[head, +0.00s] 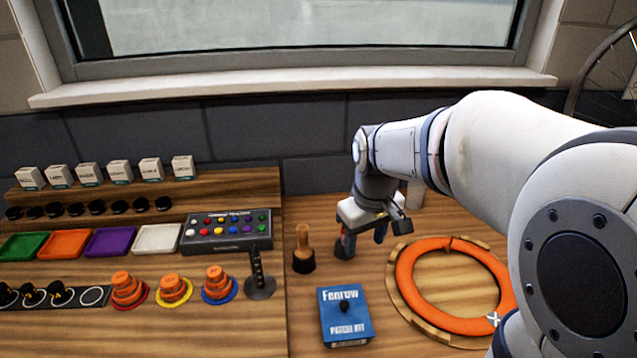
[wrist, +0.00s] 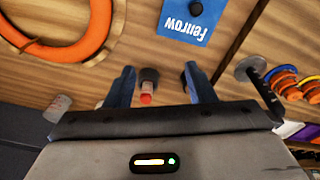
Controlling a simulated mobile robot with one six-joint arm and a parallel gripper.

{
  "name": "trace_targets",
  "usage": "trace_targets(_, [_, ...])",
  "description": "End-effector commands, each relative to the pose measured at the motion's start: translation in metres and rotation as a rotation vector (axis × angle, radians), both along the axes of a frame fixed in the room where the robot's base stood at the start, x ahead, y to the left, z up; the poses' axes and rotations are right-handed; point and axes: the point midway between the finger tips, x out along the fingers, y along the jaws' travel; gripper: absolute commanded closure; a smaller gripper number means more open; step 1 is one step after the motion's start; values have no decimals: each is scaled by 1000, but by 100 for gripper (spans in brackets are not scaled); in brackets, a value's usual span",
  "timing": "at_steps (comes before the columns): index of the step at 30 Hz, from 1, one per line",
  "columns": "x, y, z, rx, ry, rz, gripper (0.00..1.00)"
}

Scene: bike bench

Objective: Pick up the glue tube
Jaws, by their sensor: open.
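A small upright thing with a red part and a dark round base, which looks like the glue tube (wrist: 147,92), stands on the bench. In the wrist view it lies between my two blue fingers, closer to the left one, and does not appear gripped. In the head view its dark base (head: 343,250) shows below my gripper (head: 363,240), and the finger partly hides the rest. My gripper (wrist: 159,72) is open and points down over the bench. I cannot tell whether a finger touches the tube.
A wooden-handled piece in a black base (head: 303,250) stands just left. The blue Fenrow patch kit (head: 345,316) lies in front. An orange ring (head: 405,272) on a round wooden board is to the right. A black post (head: 257,270) and orange stacks (head: 217,285) stand farther left.

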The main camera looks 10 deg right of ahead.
Motion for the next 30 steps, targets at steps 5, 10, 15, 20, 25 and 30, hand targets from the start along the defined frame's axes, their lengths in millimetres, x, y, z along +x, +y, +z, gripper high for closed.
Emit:
trace_targets(5, [76, 0, -7, -17, 61, 193, 50])
trace_targets(10, [127, -1, -25, -23, 100, 342, 50])
trace_targets(15, [153, -1, -38, -25, 120, 424, 50])
trace_targets(20, [159, -1, -51, -25, 126, 447, 50])
trace_targets(25, [157, 0, -70, -24, 126, 446, 50])
trace_targets(30, [151, 2, -93, -25, 127, 446, 50])
